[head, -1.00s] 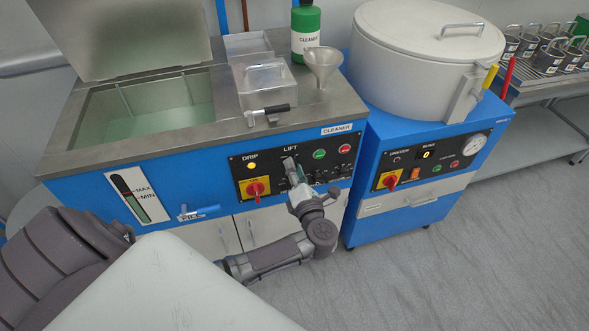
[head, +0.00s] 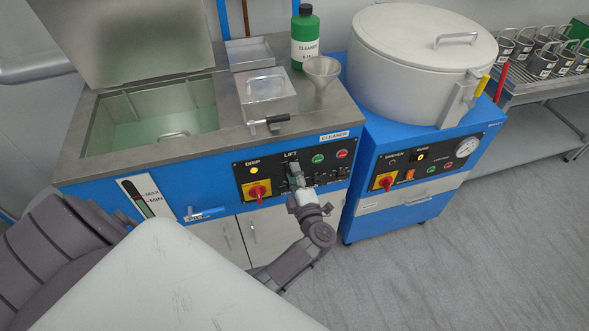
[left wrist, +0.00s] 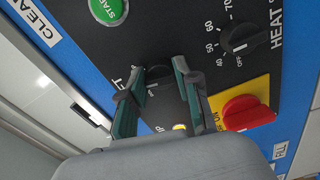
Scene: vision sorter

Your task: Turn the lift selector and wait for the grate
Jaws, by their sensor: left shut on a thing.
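The lift selector (left wrist: 157,74) is a dark knob under the LIFT label on the cleaner's black panel (head: 328,172). My left gripper (head: 296,182) is in front of it, and it largely hides the knob in the head view. In the left wrist view my left gripper (left wrist: 160,82) has one finger on each side of the knob and is shut on it. The cleaner's tank (head: 84,140) is open, with pale green liquid inside. A small pale looped bar (head: 173,134) shows near its front wall; I cannot tell whether it belongs to the grate. My right gripper is not in view.
A red-and-yellow switch (head: 258,191) and a lit yellow DRIP lamp (head: 254,171) are left of the gripper. A green START button (left wrist: 108,8) and the HEAT knob (left wrist: 240,40) are close by. A white-lidded vessel (head: 420,60) stands right. The floor in front is clear.

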